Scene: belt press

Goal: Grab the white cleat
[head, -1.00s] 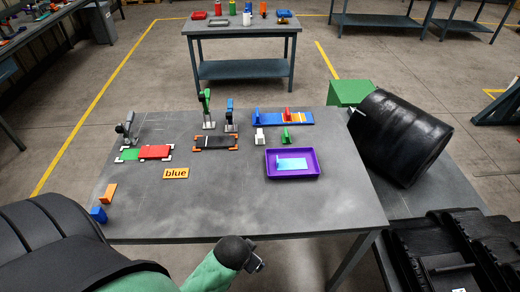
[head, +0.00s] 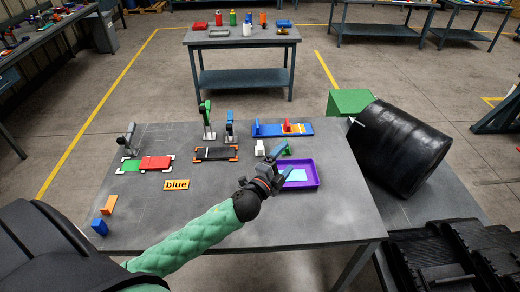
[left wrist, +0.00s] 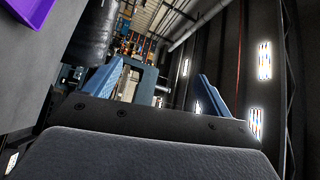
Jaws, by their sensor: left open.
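The white cleat (head: 260,147) stands on the grey table (head: 240,165), left of the purple tray (head: 317,176). My left gripper (head: 285,160) is open and empty, to the right of and nearer than the cleat, overlapping the tray's left side in the head view. In the left wrist view, its two blue fingers (left wrist: 150,88) are spread apart with nothing between them. The cleat does not show there. My right gripper is not in view.
A green cleat near the white one is mostly hidden by my left gripper. A blue board (head: 270,131) with cleats lies behind. A black belt fixture (head: 215,153) and a red-green one (head: 150,163) lie left.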

